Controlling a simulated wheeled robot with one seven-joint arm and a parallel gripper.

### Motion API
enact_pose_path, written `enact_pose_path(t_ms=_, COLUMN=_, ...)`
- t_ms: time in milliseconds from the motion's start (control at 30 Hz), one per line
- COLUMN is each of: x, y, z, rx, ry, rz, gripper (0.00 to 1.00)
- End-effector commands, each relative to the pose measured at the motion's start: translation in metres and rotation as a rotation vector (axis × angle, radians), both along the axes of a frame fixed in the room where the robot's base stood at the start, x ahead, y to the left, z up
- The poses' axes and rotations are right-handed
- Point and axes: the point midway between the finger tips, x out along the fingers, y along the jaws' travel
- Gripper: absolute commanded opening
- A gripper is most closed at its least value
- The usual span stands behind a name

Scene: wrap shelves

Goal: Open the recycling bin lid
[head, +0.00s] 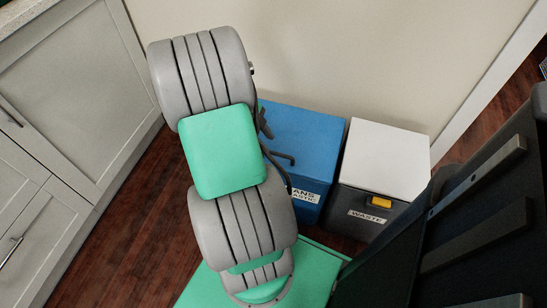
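The blue recycling bin (312,140) stands against the wall, right of the cabinets. Its label (309,194) partly reads "ANS" and "ASTIC". Its lid looks closed, flat on top. My grey and green arm covers the bin's left side and part of its front, so any handle there is hidden. Dark parts of my gripper (274,143) show past the arm's right edge, over or beside the blue lid. Most of the gripper is hidden behind the arm. I cannot tell whether it touches the bin or is open or shut.
A waste bin with a white lid (386,155), a dark body and a yellow handle (381,202) stands just right of the blue bin. Grey cabinets (70,95) line the left. Dark wood floor (135,215) is clear between cabinets and arm. A wall (340,45) is behind.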

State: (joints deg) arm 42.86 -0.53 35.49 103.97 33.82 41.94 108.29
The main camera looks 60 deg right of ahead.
Motion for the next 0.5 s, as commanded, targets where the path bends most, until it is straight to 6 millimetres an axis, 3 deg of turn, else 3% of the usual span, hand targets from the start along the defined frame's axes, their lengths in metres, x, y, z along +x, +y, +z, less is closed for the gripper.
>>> enact_pose_path(t_ms=233, x=-0.017, y=-0.01, z=-0.045, rx=0.004, ry=0.001, rz=0.004, gripper=0.34)
enact_pose_path(t_ms=500, x=-0.022, y=-0.014, z=-0.057, rx=0.003, ry=-0.001, rz=0.007, gripper=0.34)
